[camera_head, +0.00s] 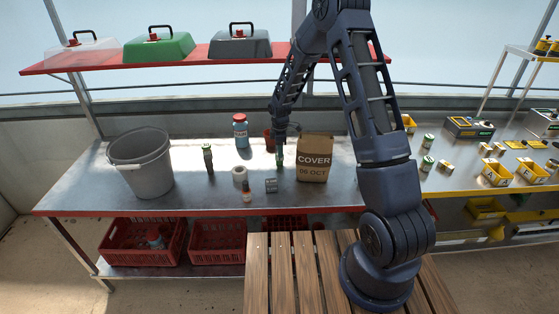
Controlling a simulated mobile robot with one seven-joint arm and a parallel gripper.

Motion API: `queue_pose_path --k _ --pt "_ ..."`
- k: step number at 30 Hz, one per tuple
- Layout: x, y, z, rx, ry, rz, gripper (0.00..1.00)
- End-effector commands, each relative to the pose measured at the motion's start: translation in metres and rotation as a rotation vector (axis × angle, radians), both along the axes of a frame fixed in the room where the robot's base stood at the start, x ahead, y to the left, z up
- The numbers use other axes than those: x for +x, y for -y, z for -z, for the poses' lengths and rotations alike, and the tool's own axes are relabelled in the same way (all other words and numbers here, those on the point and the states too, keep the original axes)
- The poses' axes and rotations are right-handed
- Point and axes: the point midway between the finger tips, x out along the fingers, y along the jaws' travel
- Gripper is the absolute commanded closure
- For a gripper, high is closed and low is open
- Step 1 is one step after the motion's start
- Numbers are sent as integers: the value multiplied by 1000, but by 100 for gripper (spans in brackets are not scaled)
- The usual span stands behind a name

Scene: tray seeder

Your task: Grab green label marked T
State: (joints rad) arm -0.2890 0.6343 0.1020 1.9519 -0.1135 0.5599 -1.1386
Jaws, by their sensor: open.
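My gripper (280,146) points down over the metal bench, just left of the cardboard box. It is open. A small green upright thing (280,158) shows right at its fingertips; it is partly hidden and I cannot tell if the fingers touch it. No letter T is readable on it at this size. Another slim upright thing with a green top (207,157) stands further left on the bench, also with no letter I can read.
A cardboard box (314,160) reading "COVER 05 OCT" stands close right of my gripper. A blue jar (240,131), a reddish pot (269,139), a white roll (239,174), a small brown bottle (247,194) and a grey cylinder (271,185) stand nearby. A grey bucket (141,172) is at left.

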Motion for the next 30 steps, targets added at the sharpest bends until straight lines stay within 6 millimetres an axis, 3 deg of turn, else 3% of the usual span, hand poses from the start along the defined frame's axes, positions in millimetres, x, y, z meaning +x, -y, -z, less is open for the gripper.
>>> queue_pose_path --k 10,18,25,30 --pt "-4 -3 43 -1 -2 0 56" --pt "-3 -2 47 0 -1 0 56" --pt "-3 -2 47 0 -1 0 100" --pt "-3 -2 47 0 -1 0 100"
